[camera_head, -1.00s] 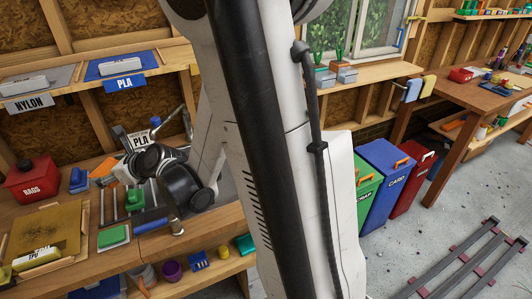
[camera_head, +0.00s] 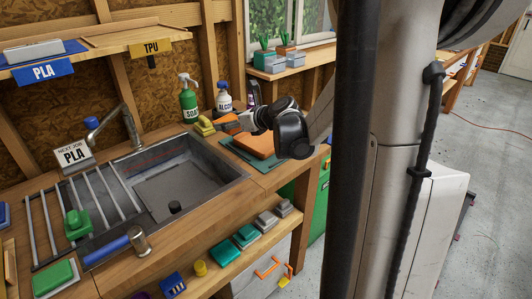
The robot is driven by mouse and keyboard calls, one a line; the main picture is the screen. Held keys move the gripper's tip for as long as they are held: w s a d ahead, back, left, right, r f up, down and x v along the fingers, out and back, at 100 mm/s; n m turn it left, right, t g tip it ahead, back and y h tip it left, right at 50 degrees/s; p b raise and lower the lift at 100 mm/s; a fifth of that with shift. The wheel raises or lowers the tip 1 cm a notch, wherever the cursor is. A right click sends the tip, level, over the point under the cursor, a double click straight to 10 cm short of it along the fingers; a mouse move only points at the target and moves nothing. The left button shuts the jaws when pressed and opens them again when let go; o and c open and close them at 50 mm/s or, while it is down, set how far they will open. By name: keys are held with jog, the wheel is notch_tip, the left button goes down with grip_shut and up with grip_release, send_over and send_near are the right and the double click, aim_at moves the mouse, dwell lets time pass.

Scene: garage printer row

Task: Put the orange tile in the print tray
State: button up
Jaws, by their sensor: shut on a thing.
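My gripper (camera_head: 243,119) is beyond the sink's right side, near the bottles. It is shut on the orange tile (camera_head: 228,118), whose flat end sticks out to the left of the fingers. Part of the tile and the fingertips are hidden or too small to see clearly. No tray is marked as the print tray. On the upper shelf are a blue mat labelled PLA (camera_head: 75,48) with a grey-white block on it, and a bare wooden tray (camera_head: 125,33) above a TPU label. A "NEXT JOB PLA" sign (camera_head: 73,155) stands behind the sink.
A sink (camera_head: 180,180) with a tap and drying rack fills the bench's middle. Soap (camera_head: 189,103) and alcohol (camera_head: 223,97) bottles and a yellow sponge (camera_head: 204,127) stand near my gripper. An orange-brown board (camera_head: 262,144) lies on a green mat below it. Small boxes line the lower shelf.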

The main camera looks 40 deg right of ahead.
jog(key=d, duration=0.2)
jog(key=s+d+f+b, duration=0.1)
jog(key=shift+d, duration=0.4)
jog(key=b, duration=0.2)
send_over(266, 140)
notch_tip(266, 140, down, 7)
jog(key=shift+a+r, duration=0.15)
jog(key=shift+f, duration=2)
jog(key=shift+f+b, duration=0.15)
jog(key=shift+b, duration=0.2)
jog(key=o, duration=1.2)
